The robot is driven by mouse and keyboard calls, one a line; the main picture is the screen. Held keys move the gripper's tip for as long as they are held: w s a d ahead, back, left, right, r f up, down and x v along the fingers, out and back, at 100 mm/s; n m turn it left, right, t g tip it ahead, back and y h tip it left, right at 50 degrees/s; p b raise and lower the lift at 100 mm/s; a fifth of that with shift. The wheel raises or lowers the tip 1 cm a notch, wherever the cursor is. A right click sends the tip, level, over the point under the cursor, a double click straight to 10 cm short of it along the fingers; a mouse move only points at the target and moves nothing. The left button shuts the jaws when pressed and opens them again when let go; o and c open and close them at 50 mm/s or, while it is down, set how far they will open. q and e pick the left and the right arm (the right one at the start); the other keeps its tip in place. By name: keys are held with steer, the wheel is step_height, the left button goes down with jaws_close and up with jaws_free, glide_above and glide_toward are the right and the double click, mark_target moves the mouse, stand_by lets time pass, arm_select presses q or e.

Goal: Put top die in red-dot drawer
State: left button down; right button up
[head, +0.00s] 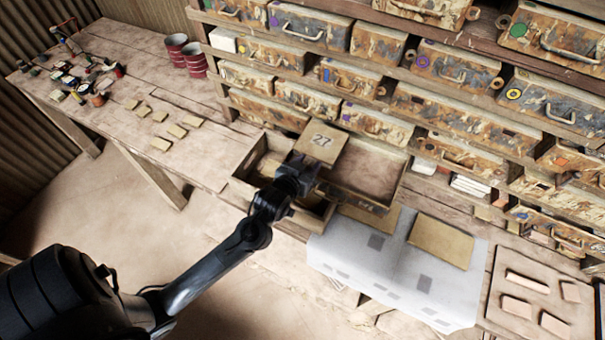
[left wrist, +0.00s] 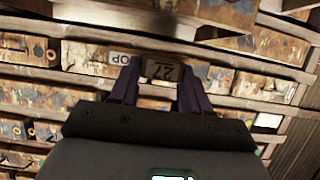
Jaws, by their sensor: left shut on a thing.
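My left gripper (head: 298,172) is shut on a flat tan die marked 27 (head: 322,146). In the left wrist view the die (left wrist: 162,71) shows between the two fingers. A label reading TOP (left wrist: 121,59) appears upside down beside it in that view. In the head view the die is over two pulled-out drawers, a left one (head: 240,186) and a right one (head: 392,187). The visible part of the right drawer looks empty. My gripper and the die hide part of the left one. I cannot tell which drawer bears the red dot. My right gripper is not in view.
Rows of shut drawers with coloured rings fill the rack (head: 350,80). Two tan boards, one (head: 441,242) at the right, lie on a white sheet (head: 400,285). Red pots (head: 194,60) and several small tiles (head: 160,143) stand on the left bench. A tile board (head: 535,300) lies at lower right.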

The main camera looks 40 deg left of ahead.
mark_target(312, 160)
arm_select(q)
steer(key=b+x, duration=0.3)
steer(key=x, duration=0.1)
steer(key=shift+w+r, duration=0.15)
steer(key=shift+w+a+f, duration=0.1)
steer(key=shift+f, duration=0.15)
steer(key=shift+f+b, duration=0.45)
steer(key=shift+f, duration=0.85)
